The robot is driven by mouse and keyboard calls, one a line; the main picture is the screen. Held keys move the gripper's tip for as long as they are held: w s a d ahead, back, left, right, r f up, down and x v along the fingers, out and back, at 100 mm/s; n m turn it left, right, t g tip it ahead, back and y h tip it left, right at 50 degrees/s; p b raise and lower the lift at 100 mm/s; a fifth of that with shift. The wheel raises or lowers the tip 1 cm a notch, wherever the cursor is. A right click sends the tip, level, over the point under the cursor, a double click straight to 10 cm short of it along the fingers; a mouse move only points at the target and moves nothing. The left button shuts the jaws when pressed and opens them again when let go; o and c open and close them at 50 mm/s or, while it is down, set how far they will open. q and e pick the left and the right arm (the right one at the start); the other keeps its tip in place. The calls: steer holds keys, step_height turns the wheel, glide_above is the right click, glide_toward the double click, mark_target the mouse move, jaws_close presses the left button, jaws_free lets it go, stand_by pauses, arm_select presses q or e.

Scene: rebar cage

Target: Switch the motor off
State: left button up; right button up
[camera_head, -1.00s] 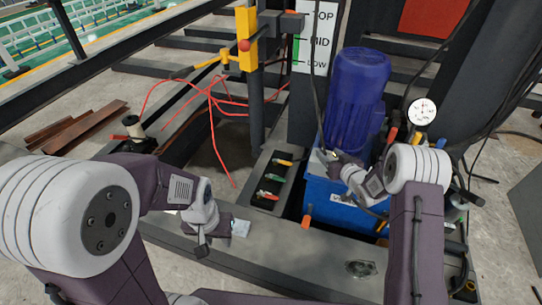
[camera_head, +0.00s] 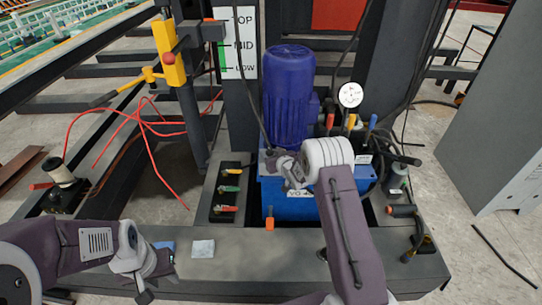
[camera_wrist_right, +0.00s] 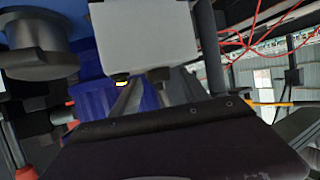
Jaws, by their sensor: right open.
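The blue motor (camera_head: 290,100) stands upright behind the blue tank (camera_head: 296,207), right of the TOP/MID/LOW board. My right gripper (camera_head: 277,161) is in front of the motor's base, partly hidden by my right wrist, and is open. I cannot tell whether it touches anything. In the right wrist view, a blue ribbed surface (camera_wrist_right: 92,98) shows behind dark finger-like parts and a pale grey block (camera_wrist_right: 143,38). No motor switch can be made out clearly. My left gripper (camera_head: 158,275) is low on the left, over the dark front beam, away from the motor; its jaws are unclear.
A black panel (camera_head: 244,172) with yellow, green and red handles lies left of the tank. A round gauge (camera_head: 350,95) and coloured handles stand right of the motor. Red cables (camera_head: 140,118) hang at left. A grey cabinet (camera_head: 500,120) stands at far right.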

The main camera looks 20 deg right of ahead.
jaws_close()
steer(key=shift+d+r+n+y+p, duration=0.2)
steer(key=shift+r+n+y+p, duration=0.1)
steer(key=shift+n+y+p, duration=0.3)
steer(key=shift+w+d+n+g+y+p, duration=0.1)
steer(key=shift+n+g+y+p, duration=0.2)
steer(key=shift+n+y+p, duration=0.6)
steer(key=shift+w+n+g+y+p, duration=0.1)
steer(key=shift+n+g+y+p, duration=0.3)
steer(key=shift+y, duration=0.4)
steer(key=shift+f+n+y, duration=0.15)
steer(key=shift+n+y, duration=0.15)
steer(key=shift+n, duration=0.1)
jaws_free()
steer(key=shift+f, duration=0.1)
